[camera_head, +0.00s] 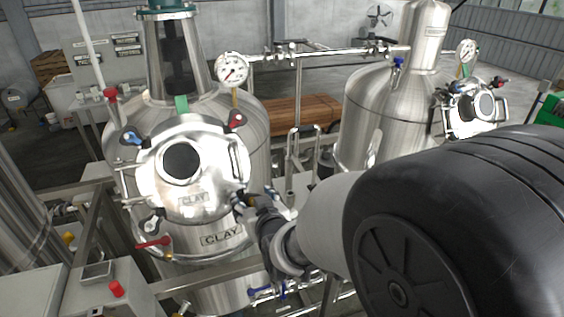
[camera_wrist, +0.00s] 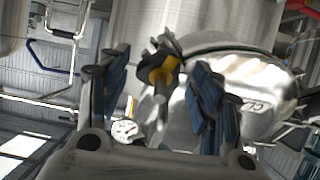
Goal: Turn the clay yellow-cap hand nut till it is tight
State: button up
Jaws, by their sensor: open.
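The yellow-cap hand nut (camera_wrist: 166,70) shows in the wrist view, with dark lobes, a yellow middle and a metal stem. It sits at the edge of the round hatch (camera_head: 205,150) on the left tank, which bears CLAY labels. My gripper (camera_wrist: 160,62) is open, one blue-padded finger on each side of the nut, with visible gaps. In the head view my gripper (camera_head: 250,203) is at the hatch's lower right edge and mostly hides this nut. I cannot tell how tight the nut is.
A red-ended handle (camera_head: 153,242) sticks out below. A pressure gauge (camera_head: 232,68) stands above. A second tank (camera_head: 385,110) is at the right, beyond pipes and rails.

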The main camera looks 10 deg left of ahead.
jog(key=shift+c, duration=0.5)
jog(key=c, duration=1)
